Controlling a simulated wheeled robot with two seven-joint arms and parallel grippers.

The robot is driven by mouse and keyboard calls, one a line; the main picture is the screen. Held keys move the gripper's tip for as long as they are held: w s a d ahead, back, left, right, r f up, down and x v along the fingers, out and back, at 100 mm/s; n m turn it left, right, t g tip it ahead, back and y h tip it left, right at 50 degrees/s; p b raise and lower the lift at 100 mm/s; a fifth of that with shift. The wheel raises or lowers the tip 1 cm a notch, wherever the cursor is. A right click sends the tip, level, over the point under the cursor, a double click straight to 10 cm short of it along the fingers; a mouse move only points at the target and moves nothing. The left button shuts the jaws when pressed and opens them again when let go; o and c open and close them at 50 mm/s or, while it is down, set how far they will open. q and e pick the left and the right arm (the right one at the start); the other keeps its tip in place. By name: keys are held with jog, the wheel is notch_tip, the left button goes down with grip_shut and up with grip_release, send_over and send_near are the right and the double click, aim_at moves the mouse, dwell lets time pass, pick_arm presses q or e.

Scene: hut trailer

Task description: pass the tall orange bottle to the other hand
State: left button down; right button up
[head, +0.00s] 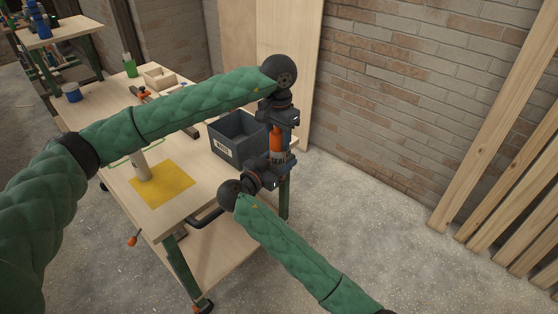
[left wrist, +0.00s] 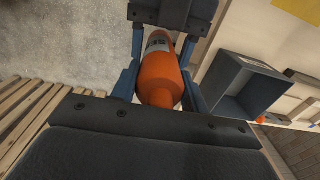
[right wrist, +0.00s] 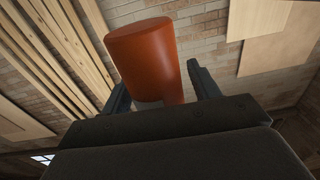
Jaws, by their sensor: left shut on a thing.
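My right gripper (head: 268,170) is just below, at the bottle's lower part. In the right wrist view its fingers stand apart on either side of the bottle, with a gap at the right finger. Contact there is hard to judge.
A dark grey bin (head: 238,145) stands on the wooden table (head: 120,185) just left of the grippers. A pale cylinder (head: 141,166) stands by a yellow mat (head: 170,190). A green bottle (head: 129,66) and blue cup (head: 72,92) are farther back.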

jog(key=c, duration=0.7)
pick_arm(q)
jog(key=c, duration=1.2)
grip_release()
pick_arm(e)
jog(key=c, duration=0.3)
pick_arm(q)
jog(key=o, duration=0.5)
jog(key=shift+o, duration=0.2)
